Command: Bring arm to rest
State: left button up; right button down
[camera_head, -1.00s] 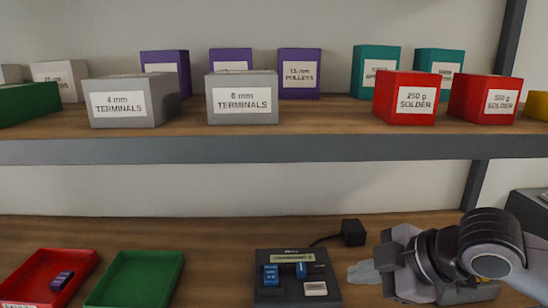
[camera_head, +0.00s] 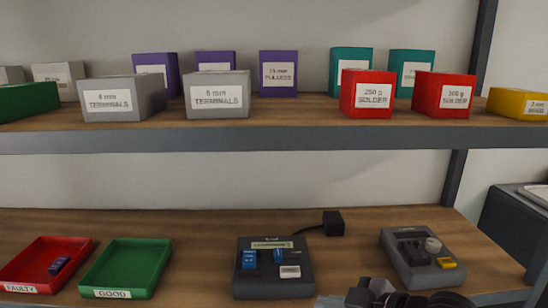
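My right arm (camera_head: 405,296) shows only as dark joints at the bottom edge of the head view, right of centre. A small grey piece of what looks like its gripper (camera_head: 328,301) lies at the bottom edge, in front of the dark tester's right corner. It is mostly cut off, so its opening and any hold cannot be told. My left arm and gripper are not in view.
Above, a shelf edge (camera_head: 220,137) carries several boxes.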

jog(key=s+d+f+m+t+h, duration=0.1)
jog(key=s+d+f+m, duration=0.2)
jog(key=f, duration=0.4)
jog(key=s+f+m+t+h, duration=0.1)
jog(key=s+f+m+t, duration=0.1)
jog(key=f+m, duration=0.4)
jog(key=s+d+f+m+h, duration=0.1)
jog(key=s+d+f+h, duration=0.1)
jog(key=s+d+f, duration=0.2)
jog(key=s+d+f+m+g+h, duration=0.1)
jog(key=s+d+f+h, duration=0.1)
jog(key=s+f, duration=0.6)
jog(key=shift+s+d+m, duration=0.15)
jog(key=shift+d+m, duration=0.15)
jog(key=shift+d, duration=0.55)
